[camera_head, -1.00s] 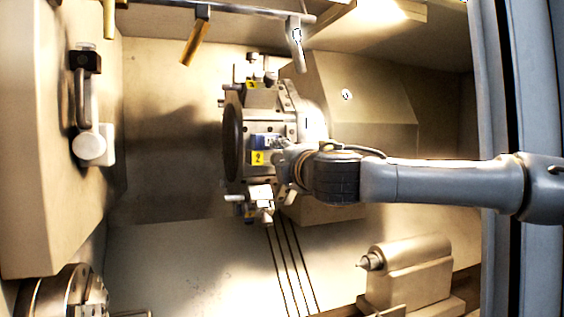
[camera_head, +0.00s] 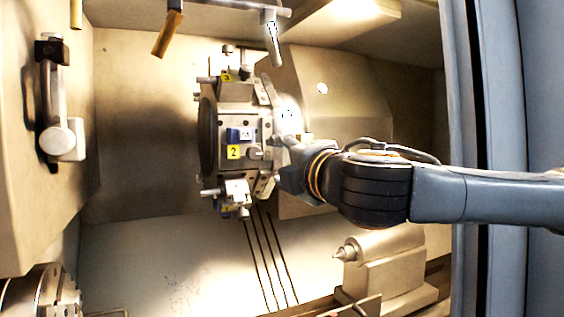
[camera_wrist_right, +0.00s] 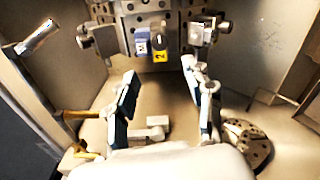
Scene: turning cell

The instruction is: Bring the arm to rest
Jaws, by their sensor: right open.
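My right arm reaches in from the right in the head view, and its gripper (camera_head: 290,165) is near the right side of the tool turret, partly hidden by its own wrist. In the right wrist view my right gripper (camera_wrist_right: 165,95) has its two fingers spread wide with nothing between them. The turret (camera_wrist_right: 150,15) stands beyond the fingertips there. In the head view the turret (camera_head: 235,115) carries several tool holders and yellow number labels 2 and 3. I cannot tell from the head view how far the gripper is from it. My left gripper is not in view.
The tailstock (camera_head: 385,262) stands at the lower right, below my arm. A chuck (camera_head: 45,292) is at the lower left. A lever handle (camera_head: 55,110) is on the left wall. Coolant pipes (camera_head: 270,35) hang above. A grey door frame (camera_head: 480,120) stands at the right.

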